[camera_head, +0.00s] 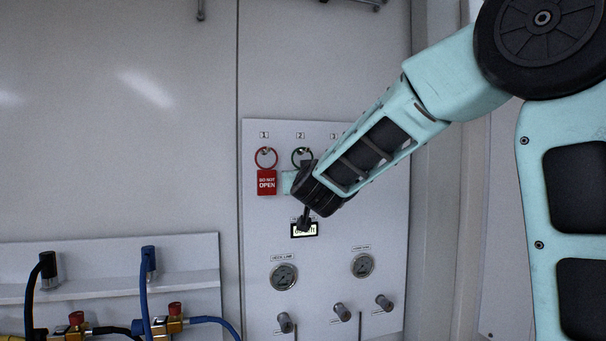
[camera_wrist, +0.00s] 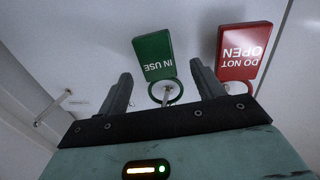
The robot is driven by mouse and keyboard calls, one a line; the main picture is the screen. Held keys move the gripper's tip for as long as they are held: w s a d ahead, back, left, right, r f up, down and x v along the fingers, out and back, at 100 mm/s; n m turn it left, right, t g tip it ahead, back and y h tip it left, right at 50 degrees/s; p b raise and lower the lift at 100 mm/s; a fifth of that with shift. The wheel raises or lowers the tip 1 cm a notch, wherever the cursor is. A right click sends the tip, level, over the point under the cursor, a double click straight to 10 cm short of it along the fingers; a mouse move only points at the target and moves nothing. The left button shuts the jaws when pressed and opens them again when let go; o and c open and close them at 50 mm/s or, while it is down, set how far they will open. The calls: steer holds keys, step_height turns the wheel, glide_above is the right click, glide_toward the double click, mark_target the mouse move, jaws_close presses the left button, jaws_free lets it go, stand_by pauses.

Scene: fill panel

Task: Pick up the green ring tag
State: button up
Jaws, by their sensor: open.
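The green ring tag (camera_wrist: 154,55), lettered "IN USE", hangs by its green ring (camera_wrist: 166,93) from a peg; it appears upside down in the wrist view. My gripper (camera_wrist: 163,83) is open, with one finger on each side of the tag and ring in that view. A gap shows between each finger and the tag. In the head view my gripper (camera_head: 305,190) is in front of the panel at hook 2. Only the top of the green ring (camera_head: 302,152) shows there; the tag's plate is hidden behind my gripper and wrist.
A red "DO NOT OPEN" tag (camera_head: 267,182) hangs at hook 1, close beside; it also shows in the wrist view (camera_wrist: 243,50). A small display (camera_head: 304,230), gauges (camera_head: 284,277) and knobs (camera_head: 342,312) are lower on the panel. Hoses (camera_head: 147,290) stand at lower left.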

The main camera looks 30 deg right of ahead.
steer(key=shift+x, duration=1)
steer(key=c, duration=1.1)
steer(key=shift+r, duration=0.1)
